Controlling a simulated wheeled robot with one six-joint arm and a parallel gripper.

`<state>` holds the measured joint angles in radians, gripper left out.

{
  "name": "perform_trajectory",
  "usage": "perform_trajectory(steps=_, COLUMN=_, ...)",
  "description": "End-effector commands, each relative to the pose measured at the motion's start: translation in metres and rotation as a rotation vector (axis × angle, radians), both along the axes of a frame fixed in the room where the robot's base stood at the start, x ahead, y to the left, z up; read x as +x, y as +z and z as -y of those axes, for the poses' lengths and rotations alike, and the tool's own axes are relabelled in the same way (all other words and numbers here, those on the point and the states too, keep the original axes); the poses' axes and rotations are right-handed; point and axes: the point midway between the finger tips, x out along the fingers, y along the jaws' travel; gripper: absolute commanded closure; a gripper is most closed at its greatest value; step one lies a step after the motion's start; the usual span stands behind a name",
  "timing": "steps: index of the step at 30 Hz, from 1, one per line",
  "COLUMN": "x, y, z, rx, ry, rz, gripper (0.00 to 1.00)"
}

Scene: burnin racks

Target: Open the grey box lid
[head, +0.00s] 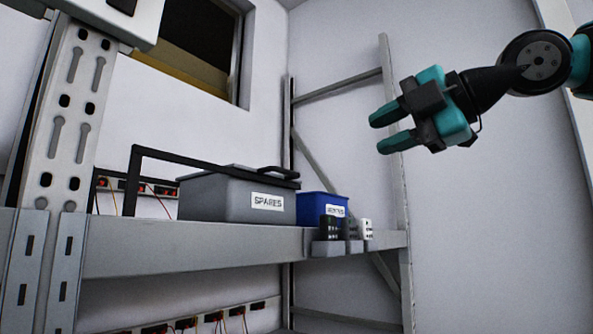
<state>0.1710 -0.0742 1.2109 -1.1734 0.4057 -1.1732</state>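The grey box (222,197) stands on the rack shelf, with a white label reading SPARES on its front. Its lid (252,172) lies on top and looks closed, with a dark handle (278,172) at its right end. My gripper (380,133) is up at the right, in front of the wall, well apart from the box and higher than it. Its two teal fingers point left with a gap between them, and nothing is held there. The inside of the box is hidden.
A blue bin (322,207) with a white label stands right of the grey box. Small dark and white devices (353,230) sit at the shelf's front edge. A black bar (190,158) runs near the box. A perforated upright (75,110) stands at left. Space around my gripper is clear.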

Motion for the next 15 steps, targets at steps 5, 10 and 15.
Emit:
perform_trajectory(steps=5, x=0.017, y=-0.008, z=-0.044, rx=0.001, ry=0.035, rz=-0.010, gripper=0.66)
perform_trajectory(steps=10, x=0.039, y=-0.015, z=-0.077, rx=0.000, ry=0.040, rz=-0.011, gripper=0.66)
perform_trajectory(steps=15, x=0.063, y=-0.023, z=-0.107, rx=-0.001, ry=0.038, rz=-0.012, gripper=0.66)
